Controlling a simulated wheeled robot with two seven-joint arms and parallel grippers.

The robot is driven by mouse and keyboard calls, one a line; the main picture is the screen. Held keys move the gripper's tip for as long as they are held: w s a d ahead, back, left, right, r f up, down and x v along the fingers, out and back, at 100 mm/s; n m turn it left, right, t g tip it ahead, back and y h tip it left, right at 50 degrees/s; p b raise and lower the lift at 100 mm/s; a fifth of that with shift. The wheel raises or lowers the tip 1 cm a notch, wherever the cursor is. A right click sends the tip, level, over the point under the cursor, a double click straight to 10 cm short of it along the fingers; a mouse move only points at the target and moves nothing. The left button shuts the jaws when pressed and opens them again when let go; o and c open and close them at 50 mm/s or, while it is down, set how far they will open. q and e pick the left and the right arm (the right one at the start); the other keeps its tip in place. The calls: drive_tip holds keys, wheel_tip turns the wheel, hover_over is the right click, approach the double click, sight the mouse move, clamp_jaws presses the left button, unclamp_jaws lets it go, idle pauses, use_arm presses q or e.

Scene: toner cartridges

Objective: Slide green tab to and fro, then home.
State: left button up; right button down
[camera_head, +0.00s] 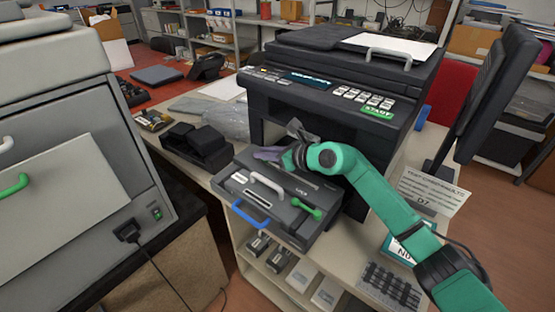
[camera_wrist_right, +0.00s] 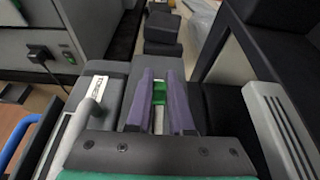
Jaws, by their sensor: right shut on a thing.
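The toner unit (camera_head: 275,205), a dark grey drawer with a white handle, sticks out from the front of the black printer (camera_head: 330,105). My right gripper (camera_head: 268,154) reaches over its back left part with purple fingers. In the right wrist view the fingers (camera_wrist_right: 162,82) are shut on the small green tab (camera_wrist_right: 158,93), which shows between them. The fingers hide part of the tab, and in the head view it is hidden. My left gripper is not in view.
A green lever (camera_head: 306,208) and a blue handle (camera_head: 250,214) are on the drawer's front. A black cartridge-like object (camera_head: 197,145) lies to its left. A grey machine (camera_head: 75,160) stands at the left, and a black monitor (camera_head: 490,90) at the right.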

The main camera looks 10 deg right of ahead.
drive_tip(key=shift+w+a, duration=0.25)
drive_tip(key=shift+r, duration=0.15)
drive_tip(key=c, duration=1.1)
unclamp_jaws()
drive_tip(key=o, duration=0.3)
drive_tip(key=shift+w+a, duration=0.1)
drive_tip(key=shift+a, duration=0.05)
